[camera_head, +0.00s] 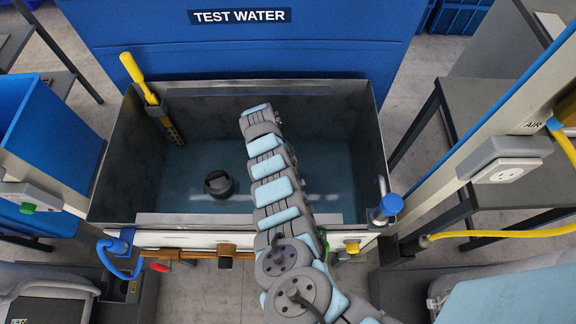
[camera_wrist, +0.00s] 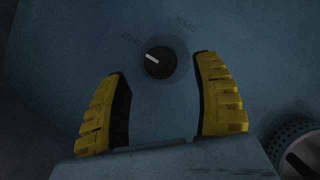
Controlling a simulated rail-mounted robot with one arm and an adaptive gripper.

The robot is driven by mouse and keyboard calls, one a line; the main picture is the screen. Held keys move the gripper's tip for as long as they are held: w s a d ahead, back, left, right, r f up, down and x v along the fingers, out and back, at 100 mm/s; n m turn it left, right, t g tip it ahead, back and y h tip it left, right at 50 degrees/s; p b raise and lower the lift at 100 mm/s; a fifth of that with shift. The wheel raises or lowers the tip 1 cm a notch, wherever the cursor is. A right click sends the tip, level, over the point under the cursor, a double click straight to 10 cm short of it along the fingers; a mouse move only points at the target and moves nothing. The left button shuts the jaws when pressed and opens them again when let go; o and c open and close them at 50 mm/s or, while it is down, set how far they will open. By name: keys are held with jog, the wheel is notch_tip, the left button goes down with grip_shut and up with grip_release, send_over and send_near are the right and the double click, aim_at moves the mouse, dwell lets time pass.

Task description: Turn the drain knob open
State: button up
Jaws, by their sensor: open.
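The drain knob (camera_wrist: 160,62) is a small dark round dial on a blue-grey surface, near the top middle of the wrist view. Its white pointer mark points up and left, towards one of two faint labels that are hard to read. My gripper (camera_wrist: 162,69) has two yellow ribbed fingers spread wide, one on each side below the knob. Nothing is between them, and I cannot tell how far they are from the surface. In the head view my arm reaches into the dark tank (camera_head: 120,165), and the gripper and knob are hidden.
A dark round fitting (camera_head: 218,184) stands on the tank floor. A perforated cylinder (camera_wrist: 297,140) is close by the right finger in the wrist view. A yellow-handled tool (camera_head: 140,78) leans at the tank's left back corner. The blue TEST WATER container (camera_head: 240,50) is behind.

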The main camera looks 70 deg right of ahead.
jog(key=b+x, duration=0.1)
jog(key=x, duration=0.3)
jog(key=shift+f, duration=0.1)
jog(key=c, duration=1.2)
